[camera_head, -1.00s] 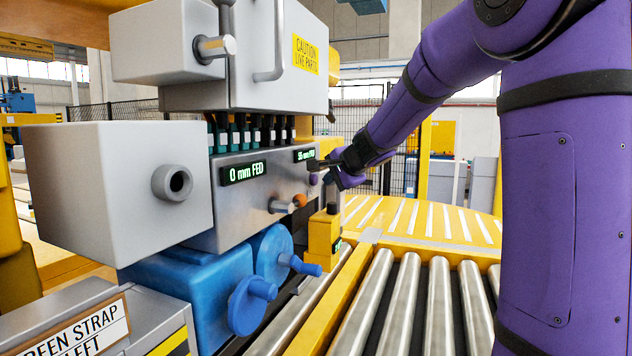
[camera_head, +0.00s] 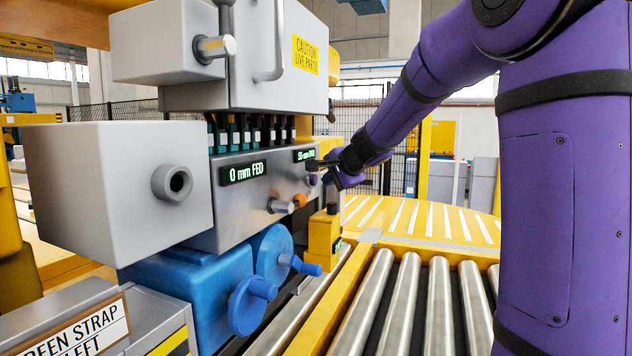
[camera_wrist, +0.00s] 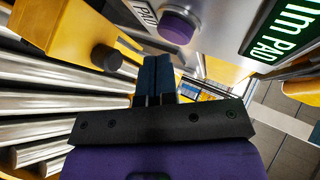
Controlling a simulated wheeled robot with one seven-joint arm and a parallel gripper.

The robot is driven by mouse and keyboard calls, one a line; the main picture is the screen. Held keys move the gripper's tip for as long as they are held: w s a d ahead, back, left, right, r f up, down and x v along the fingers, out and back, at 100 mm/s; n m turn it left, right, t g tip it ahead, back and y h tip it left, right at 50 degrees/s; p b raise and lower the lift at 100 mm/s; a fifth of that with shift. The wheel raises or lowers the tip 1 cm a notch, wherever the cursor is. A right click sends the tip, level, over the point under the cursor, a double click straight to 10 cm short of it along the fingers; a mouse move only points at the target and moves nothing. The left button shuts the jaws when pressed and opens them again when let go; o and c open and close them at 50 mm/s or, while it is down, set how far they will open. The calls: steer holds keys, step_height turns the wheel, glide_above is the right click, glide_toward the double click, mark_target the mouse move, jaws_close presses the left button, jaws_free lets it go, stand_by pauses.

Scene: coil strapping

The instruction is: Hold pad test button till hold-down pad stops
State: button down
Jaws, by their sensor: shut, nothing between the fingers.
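The purple pad test button (camera_wrist: 177,27) sits on the grey panel beside a "PAD" label (camera_wrist: 146,12) in the wrist view. It also shows small in the head view (camera_head: 312,180). My gripper (camera_wrist: 157,62) is shut and empty, with its dark fingertips close to the button. In the head view my gripper (camera_head: 316,165) is at the panel's right end; I cannot tell whether it touches the button. A green pad display (camera_wrist: 283,28) is partly cut off in the wrist view; in the head view its digits (camera_head: 305,155) are too small to read surely. I cannot make out the hold-down pad for certain.
A yellow block (camera_wrist: 65,25) with a black knob (camera_wrist: 106,57) stands beside the button. The panel also has a "0 mm FED" display (camera_head: 243,172) and an orange button (camera_head: 300,200). Blue handwheels (camera_head: 250,305) and conveyor rollers (camera_head: 398,300) lie below.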

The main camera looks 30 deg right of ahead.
steer(key=shift+w+a, duration=0.15)
steer(key=shift+w, duration=0.05)
steer(key=shift+w+a, duration=0.35)
steer(key=shift+w, duration=0.05)
stand_by(2.0)
steer(key=shift+s+d, duration=0.1)
stand_by(1.6)
steer(key=shift+s+d, duration=0.5)
steer(key=shift+s, duration=0.2)
steer(key=s+d, duration=0.1)
steer(key=s, duration=0.1)
steer(key=s+d, duration=0.1)
steer(key=d, duration=0.1)
steer(key=shift+s, duration=0.4)
stand_by(0.4)
